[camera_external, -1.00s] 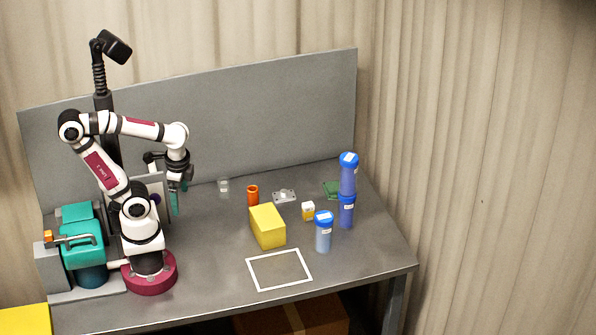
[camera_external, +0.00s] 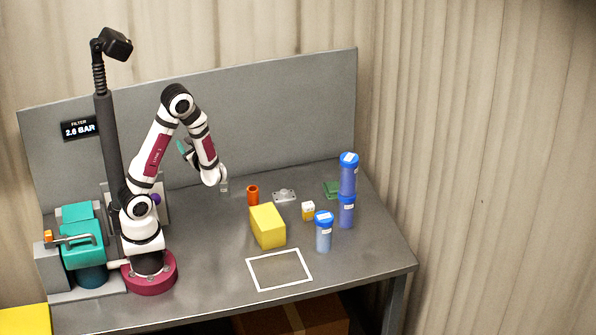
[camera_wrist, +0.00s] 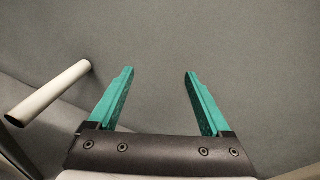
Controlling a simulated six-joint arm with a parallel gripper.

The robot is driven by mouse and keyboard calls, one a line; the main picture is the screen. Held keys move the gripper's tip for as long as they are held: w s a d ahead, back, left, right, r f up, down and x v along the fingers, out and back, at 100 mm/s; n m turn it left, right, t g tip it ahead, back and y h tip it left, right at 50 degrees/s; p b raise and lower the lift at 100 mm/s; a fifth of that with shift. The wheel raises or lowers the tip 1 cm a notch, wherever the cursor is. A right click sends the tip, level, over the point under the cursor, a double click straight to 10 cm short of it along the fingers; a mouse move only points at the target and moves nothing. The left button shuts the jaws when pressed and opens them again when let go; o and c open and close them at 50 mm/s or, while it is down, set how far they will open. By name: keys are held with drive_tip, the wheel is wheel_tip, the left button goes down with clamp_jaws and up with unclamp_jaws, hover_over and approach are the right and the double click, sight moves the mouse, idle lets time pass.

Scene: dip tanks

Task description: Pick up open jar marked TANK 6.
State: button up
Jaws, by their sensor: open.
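A yellow block (camera_external: 267,226) stands mid-table, behind a white square outline (camera_external: 279,270). A small white-and-orange box (camera_external: 308,211), a metal plate (camera_external: 284,196) and a green item (camera_external: 332,190) lie near the jars. A grey panel (camera_external: 280,120) closes the back. A pale rod (camera_wrist: 50,92) shows in the wrist view.

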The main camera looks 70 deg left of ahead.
sight(225, 186)
drive_tip(key=w+d+f+m+t+h, duration=0.1)
drive_tip(key=w+f+m+t, duration=0.1)
drive_tip(key=f, duration=0.4)
drive_tip(key=w+d+f+m+t+h, duration=0.1)
drive_tip(key=w+f+m+t+h, duration=0.1)
drive_tip(key=f+m+t, duration=0.2)
drive_tip(key=w+f+m+t+h, duration=0.1)
drive_tip(key=w+f+m+t, duration=0.1)
drive_tip(key=f+m, duration=0.3)
drive_tip(key=shift+w+d+f+t+h, duration=0.1)
drive_tip(key=shift+d+f+t, duration=0.05)
drive_tip(key=shift+f, duration=0.5)
drive_tip(key=shift+w+d+f+t+h, duration=0.1)
drive_tip(key=shift+w+f+t, duration=0.1)
drive_tip(key=shift+f, duration=0.45)
drive_tip(key=shift+w+d+f+t+h, duration=0.1)
drive_tip(key=shift+d+f+t, duration=0.05)
drive_tip(key=shift+f, duration=0.5)
drive_tip(key=shift+m, duration=0.3)
drive_tip(key=x, duration=0.7)
drive_tip(key=shift+w+f, duration=0.1)
drive_tip(key=shift+f, duration=0.35)
clamp_jaws()
